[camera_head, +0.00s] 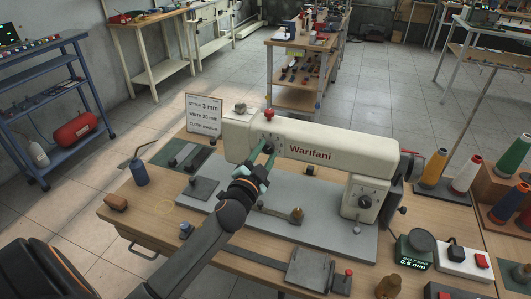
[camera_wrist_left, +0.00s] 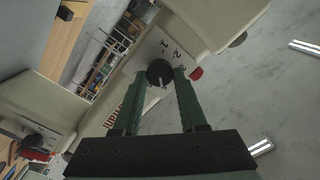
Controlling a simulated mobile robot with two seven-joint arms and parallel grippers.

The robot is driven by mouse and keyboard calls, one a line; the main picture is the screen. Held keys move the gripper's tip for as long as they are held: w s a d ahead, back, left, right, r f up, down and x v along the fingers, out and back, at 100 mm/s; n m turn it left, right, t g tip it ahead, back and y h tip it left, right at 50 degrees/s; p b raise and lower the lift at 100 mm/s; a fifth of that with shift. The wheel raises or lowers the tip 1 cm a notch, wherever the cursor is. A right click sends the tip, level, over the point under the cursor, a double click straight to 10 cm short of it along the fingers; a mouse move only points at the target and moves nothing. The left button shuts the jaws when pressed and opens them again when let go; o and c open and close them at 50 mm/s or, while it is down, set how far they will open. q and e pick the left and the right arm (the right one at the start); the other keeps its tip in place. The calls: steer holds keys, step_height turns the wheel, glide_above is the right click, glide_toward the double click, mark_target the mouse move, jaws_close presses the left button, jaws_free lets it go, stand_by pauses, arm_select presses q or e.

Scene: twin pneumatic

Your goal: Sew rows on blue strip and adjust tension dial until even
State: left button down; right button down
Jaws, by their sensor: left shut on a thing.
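The white sewing machine (camera_head: 325,147) stands on a grey plate (camera_head: 340,240) on the wooden bench. A round dark tension dial (camera_wrist_left: 160,72) with a white mark sits on its head, beside a small printed scale. My left gripper (camera_head: 264,155) is shut on this dial, its green fingers on either side, as the left wrist view (camera_wrist_left: 178,95) also shows. Dark flat strips (camera_head: 186,156) lie on a green mat left of the machine; I cannot make out a clearly blue strip. My right gripper is not in view.
A sign (camera_head: 204,114) stands behind the bench's left part. A small display (camera_head: 414,262) reads 0.5 mm, near a switch box (camera_head: 463,261) and coloured thread cones (camera_head: 466,175) at right.

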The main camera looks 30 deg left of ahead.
arm_select(q)
steer(key=shift+c, duration=2.2)
jaws_free()
steer(key=b+v, duration=0.2)
steer(key=v, duration=1)
steer(key=shift+s, duration=0.25)
